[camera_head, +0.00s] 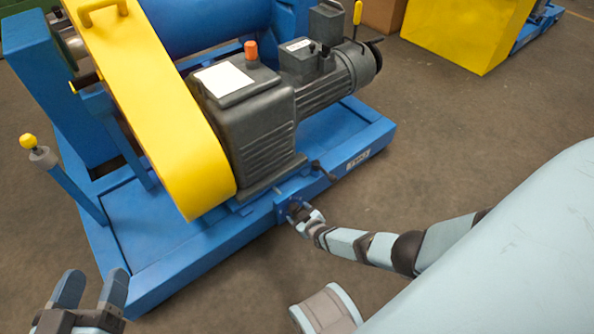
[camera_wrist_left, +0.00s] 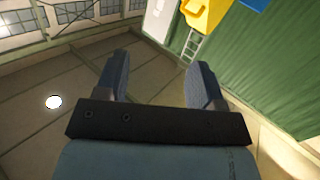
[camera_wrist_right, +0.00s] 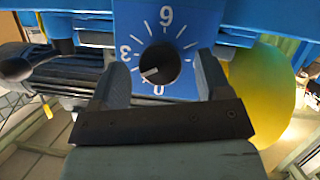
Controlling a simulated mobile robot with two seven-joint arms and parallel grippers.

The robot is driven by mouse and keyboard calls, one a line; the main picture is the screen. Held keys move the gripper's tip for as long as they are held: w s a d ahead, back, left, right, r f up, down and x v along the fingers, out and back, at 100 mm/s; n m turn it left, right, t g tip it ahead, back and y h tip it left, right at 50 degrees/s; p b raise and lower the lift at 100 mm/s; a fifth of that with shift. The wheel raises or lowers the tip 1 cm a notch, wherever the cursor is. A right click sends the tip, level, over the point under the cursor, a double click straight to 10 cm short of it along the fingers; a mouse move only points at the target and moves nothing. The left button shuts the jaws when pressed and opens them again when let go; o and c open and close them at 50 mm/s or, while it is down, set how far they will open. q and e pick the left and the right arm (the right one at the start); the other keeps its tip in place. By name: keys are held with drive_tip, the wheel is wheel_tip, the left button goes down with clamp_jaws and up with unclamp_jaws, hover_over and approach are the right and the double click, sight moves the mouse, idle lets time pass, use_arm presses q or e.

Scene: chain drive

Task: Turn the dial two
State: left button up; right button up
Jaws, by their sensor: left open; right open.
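The dial (camera_wrist_right: 160,62) is a round black knob on a blue panel with white tick marks and the numerals 0, 3 and 6. Its white pointer mark lies toward the lower left in the right wrist view, between 3 and 0. My right gripper (camera_wrist_right: 161,75) is open, one finger on each side of the dial in that view; I cannot tell whether they touch it. In the head view my right gripper (camera_head: 304,213) is at the front of the blue base frame and mostly hides the dial. My left gripper (camera_head: 91,288) is open and empty at the lower left.
The blue base (camera_head: 190,261) carries a dark gearbox (camera_head: 262,150), a motor (camera_head: 325,96) and a yellow guard (camera_head: 158,110). A yellow-tipped lever (camera_head: 55,172) stands at left. A small black handle (camera_head: 325,171) is near the dial.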

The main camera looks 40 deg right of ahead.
use_arm(q)
wheel_tip(320, 180, up, 8)
drive_tip(key=s+n+t+p, duration=0.1)
drive_tip(key=n+t+p, duration=0.1)
drive_tip(key=p, duration=0.4)
drive_tip(key=shift+s+t, duration=0.2)
drive_tip(key=shift+t, duration=0.2)
use_arm(e)
drive_tip(key=v, duration=1.2)
